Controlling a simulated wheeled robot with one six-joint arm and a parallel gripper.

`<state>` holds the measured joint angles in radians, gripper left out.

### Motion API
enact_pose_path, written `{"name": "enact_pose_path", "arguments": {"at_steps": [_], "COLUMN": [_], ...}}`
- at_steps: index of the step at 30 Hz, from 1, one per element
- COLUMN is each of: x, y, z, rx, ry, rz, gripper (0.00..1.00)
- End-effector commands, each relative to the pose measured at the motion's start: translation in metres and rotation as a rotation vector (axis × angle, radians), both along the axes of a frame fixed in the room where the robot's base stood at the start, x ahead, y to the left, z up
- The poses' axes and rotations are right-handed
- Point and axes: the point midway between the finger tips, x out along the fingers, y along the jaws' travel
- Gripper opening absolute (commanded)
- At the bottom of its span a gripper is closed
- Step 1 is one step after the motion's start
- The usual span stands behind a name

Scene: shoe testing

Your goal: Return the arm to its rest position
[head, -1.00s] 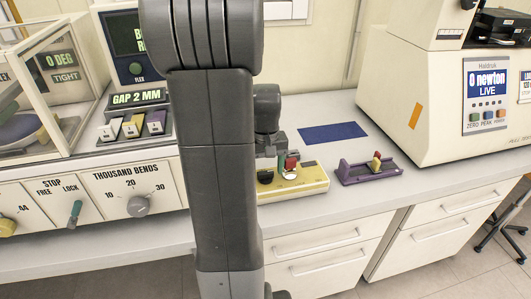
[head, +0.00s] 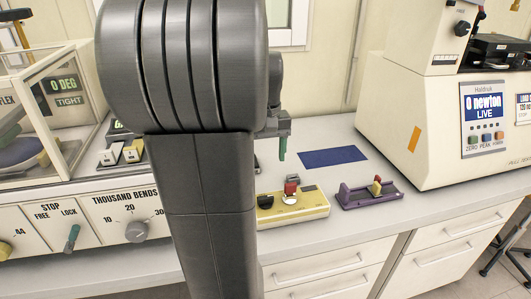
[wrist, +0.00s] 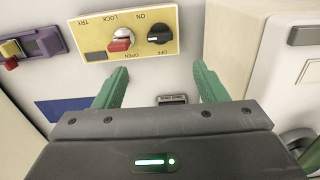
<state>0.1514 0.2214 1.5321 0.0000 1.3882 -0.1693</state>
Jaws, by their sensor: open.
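My gripper (wrist: 160,86) is open and empty, its two green fingers spread apart in the wrist view. In the head view its green fingertip (head: 282,149) hangs above the bench, above and behind the yellow control box (head: 310,206). My thick grey arm fills the middle of the head view and hides part of the bench. The yellow box also shows in the wrist view (wrist: 100,33), beyond the fingers and apart from them. It carries a black knob (wrist: 160,33) by the ON and OFF marks and a red-tipped switch (wrist: 121,40) near LOCK.
A purple holder (head: 368,197) stands right of the yellow box, with a blue mat (head: 332,156) behind. The cream force tester (head: 430,120) stands at the right. The flex machine (head: 70,205) with its clear case is at the left.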

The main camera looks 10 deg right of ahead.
Motion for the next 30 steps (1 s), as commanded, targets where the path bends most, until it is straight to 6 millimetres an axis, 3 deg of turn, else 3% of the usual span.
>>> {"name": "enact_pose_path", "arguments": {"at_steps": [8, 24, 30], "x": [0.0, -0.001, 0.0], "y": [0.0, 0.0, 0.0], "z": [-0.01, -0.109, -0.134], "rx": [0.0, 0.001, 0.0], "ry": [0.002, 0.005, 0.003], "rz": [0.0, 0.001, 0.001], "gripper": [0.65, 0.65, 0.65]}}
